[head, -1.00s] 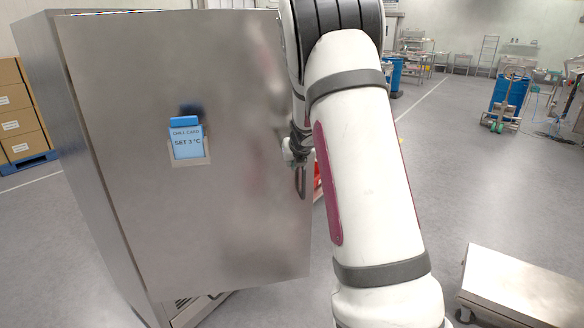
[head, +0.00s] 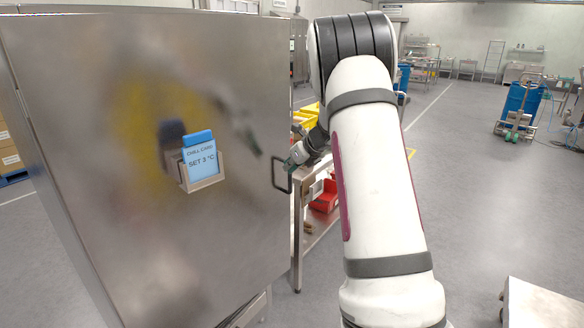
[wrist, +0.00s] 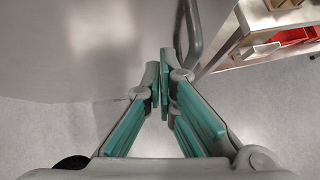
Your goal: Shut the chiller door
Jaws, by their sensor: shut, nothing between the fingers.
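The chiller door (head: 110,220) is a large brushed-steel panel filling the left of the head view; its surface also shows at upper left in the wrist view (wrist: 75,50). Its dark loop handle (head: 282,174) is at the right edge, and its bar (wrist: 190,38) also shows in the wrist view. I cannot tell how wide the door's gap to the cabinet is. My gripper (wrist: 160,88) is shut and empty, its fingertips beside the handle and close to the door. In the head view it is at the handle (head: 296,158); contact is unclear.
A blue-topped chill card (head: 202,162) is in a holder on the door. Behind the handle stands a steel table with yellow (head: 308,114) and red bins (head: 325,196). A low steel platform (head: 540,305) is at lower right. Open grey floor lies right of my arm.

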